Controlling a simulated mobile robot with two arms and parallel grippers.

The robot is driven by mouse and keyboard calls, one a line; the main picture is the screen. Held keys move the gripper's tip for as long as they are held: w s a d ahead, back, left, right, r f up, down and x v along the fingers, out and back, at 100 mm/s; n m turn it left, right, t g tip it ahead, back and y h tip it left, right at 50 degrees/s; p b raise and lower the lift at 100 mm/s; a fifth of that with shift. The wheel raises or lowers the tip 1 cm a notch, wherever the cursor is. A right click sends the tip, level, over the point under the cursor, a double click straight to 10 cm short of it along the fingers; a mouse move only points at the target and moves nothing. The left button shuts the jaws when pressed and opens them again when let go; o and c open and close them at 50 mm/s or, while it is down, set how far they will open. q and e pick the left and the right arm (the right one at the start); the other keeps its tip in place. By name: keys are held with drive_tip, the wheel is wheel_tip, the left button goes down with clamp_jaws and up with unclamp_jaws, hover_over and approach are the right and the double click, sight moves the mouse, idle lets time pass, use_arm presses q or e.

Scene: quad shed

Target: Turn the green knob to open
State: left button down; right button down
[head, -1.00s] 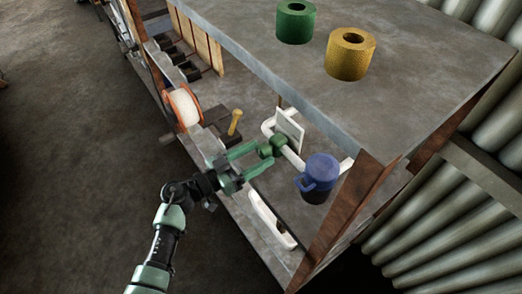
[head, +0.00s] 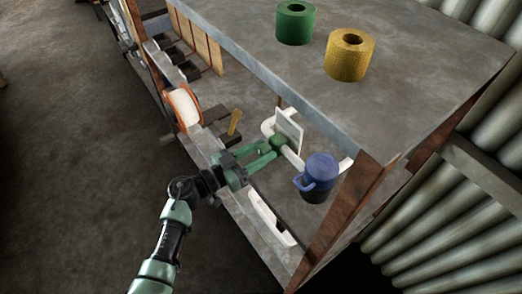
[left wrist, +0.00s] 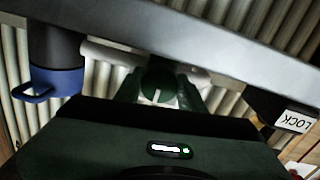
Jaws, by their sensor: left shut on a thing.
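The green knob (head: 279,141) sits on a white pipe (head: 292,157) in the bay under the bench top, in front of an upright pale plate (head: 289,130). My left gripper (head: 269,150) reaches in from the left with its green fingers shut on the knob. In the left wrist view the round knob (left wrist: 158,84) lies between the two fingertips, with a pale line on its face. The gripper's dark body hides the lower part of that view. My right gripper is in neither view.
The bench top (head: 400,95) overhangs the bay and carries green (head: 295,22) and yellow (head: 350,55) rolls. An orange spool (head: 184,106) and a yellow-handled tool (head: 235,121) are left.

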use_arm(q)
drive_tip(key=m+p, duration=0.2)
drive_tip(key=shift+a+r+m, duration=0.1)
drive_tip(key=shift+m, duration=2)
drive_tip(key=m, duration=0.5)
drive_tip(key=shift+f+y+b, duration=0.2)
drive_tip(key=shift+y+b, duration=0.1)
drive_tip(key=shift+b, duration=0.1)
drive_tip(key=m+b, duration=0.2)
drive_tip(key=m, duration=0.4)
drive_tip(key=shift+s, duration=0.1)
drive_tip(key=c, duration=0.9)
unclamp_jaws()
drive_tip(key=shift+o, duration=0.2)
